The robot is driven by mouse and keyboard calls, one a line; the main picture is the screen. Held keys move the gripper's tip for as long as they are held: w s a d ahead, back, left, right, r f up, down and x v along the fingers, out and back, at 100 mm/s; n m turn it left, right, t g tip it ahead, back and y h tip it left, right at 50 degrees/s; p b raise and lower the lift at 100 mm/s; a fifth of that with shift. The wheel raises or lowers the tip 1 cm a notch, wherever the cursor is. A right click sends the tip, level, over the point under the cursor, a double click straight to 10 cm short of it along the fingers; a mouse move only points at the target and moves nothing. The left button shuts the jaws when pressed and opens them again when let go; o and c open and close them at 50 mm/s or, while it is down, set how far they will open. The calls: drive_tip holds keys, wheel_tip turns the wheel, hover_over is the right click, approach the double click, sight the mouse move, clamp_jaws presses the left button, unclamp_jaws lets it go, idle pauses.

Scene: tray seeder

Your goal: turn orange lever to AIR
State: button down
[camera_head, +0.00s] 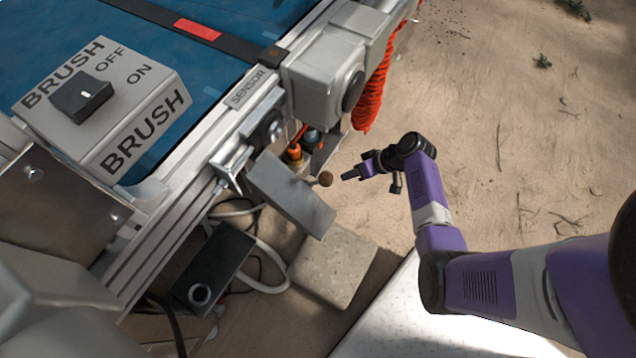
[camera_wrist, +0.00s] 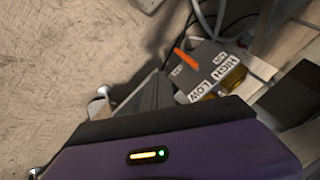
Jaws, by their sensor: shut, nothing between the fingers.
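The orange lever (camera_wrist: 187,59) shows in the wrist view, lying slanted on a grey box (camera_wrist: 208,52) with white labels. HIGH and LOW can be read; the smaller labels near the lever are too small to read surely. In the head view a grey plate hides most of this area, and I cannot clearly pick out the lever. My gripper (camera_head: 350,175) is shut and empty, pointing left, to the right of the plate and apart from the lever. In the wrist view its dark fingers reach up from below, short of the lever.
The slanted grey plate (camera_head: 290,192) and a brown ball knob (camera_head: 325,179) lie close left of my gripper. A coiled orange hose (camera_head: 371,95) hangs above. The BRUSH switch box (camera_head: 102,105) stands at upper left. Open sandy ground (camera_head: 520,130) lies to the right.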

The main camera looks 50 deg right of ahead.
drive_tip(key=w+a+f+b, duration=0.4)
drive_tip(key=w+a+f, duration=0.2)
drive_tip(key=f, duration=0.2)
drive_tip(key=shift+w+a+b, duration=0.25)
drive_tip(key=shift+w+b, duration=0.05)
drive_tip(key=shift+w, duration=0.1)
